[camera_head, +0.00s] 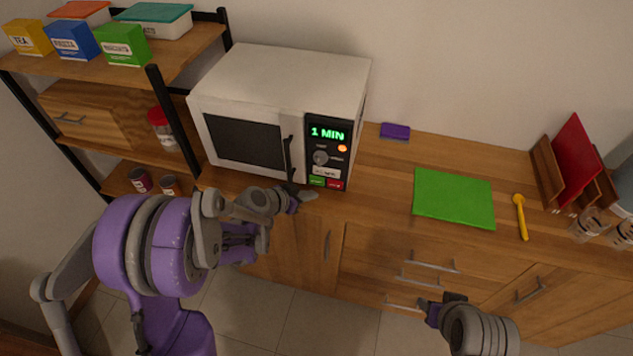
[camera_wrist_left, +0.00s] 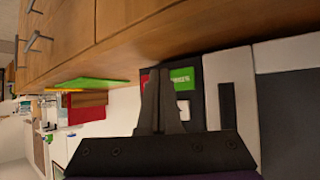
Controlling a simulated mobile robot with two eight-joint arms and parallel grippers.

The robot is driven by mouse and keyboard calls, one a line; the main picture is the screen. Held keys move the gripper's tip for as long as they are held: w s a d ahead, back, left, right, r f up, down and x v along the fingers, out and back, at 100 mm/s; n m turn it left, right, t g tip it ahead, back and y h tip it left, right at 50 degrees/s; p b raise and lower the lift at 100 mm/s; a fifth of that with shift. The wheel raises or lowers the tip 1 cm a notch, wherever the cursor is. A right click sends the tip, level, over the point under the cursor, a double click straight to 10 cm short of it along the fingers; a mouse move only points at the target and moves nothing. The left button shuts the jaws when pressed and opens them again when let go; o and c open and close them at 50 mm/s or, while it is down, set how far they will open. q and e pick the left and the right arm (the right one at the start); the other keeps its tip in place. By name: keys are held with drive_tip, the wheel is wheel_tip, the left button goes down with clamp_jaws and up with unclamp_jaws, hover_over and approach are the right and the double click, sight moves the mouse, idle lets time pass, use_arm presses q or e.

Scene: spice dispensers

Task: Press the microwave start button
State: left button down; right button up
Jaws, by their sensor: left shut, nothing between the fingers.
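The white microwave (camera_head: 280,80) stands on the wooden counter, door closed, its display reading "1 MIN". A green button (camera_head: 317,181) and a red button (camera_head: 335,184) sit at the bottom of its black control panel. My left gripper (camera_head: 304,194) is shut and empty, just in front of the panel's lower edge. In the left wrist view the shut fingers (camera_wrist_left: 160,98) point at the panel, between the red button (camera_wrist_left: 148,80) and the green button (camera_wrist_left: 182,77), partly covering the red one. I cannot tell whether they touch. My right gripper (camera_head: 440,303) is low, away from the microwave.
A green mat (camera_head: 454,198), a yellow spoon (camera_head: 520,216) and a purple sponge (camera_head: 395,131) lie on the counter to the right. A shelf (camera_head: 150,66) with boxes and jars stands at the left. The microwave's dark door handle (camera_head: 288,156) is close to my left gripper.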

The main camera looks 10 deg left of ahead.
use_arm(q)
drive_tip(key=s, duration=0.3)
idle(0.9)
drive_tip(key=s+a+r+n+g+y, duration=0.1)
drive_tip(key=s+r+n+y, duration=0.2)
drive_tip(key=s, duration=0.9)
drive_tip(key=s+a+r+n+g+y, duration=0.1)
drive_tip(key=s+r+n+g+y, duration=0.1)
drive_tip(key=s, duration=1)
wheel_tip(320, 180, up, 2)
drive_tip(key=shift+a+r+n+y, duration=0.25)
drive_tip(key=shift+n+y, duration=0.15)
drive_tip(key=shift+n, duration=0.3)
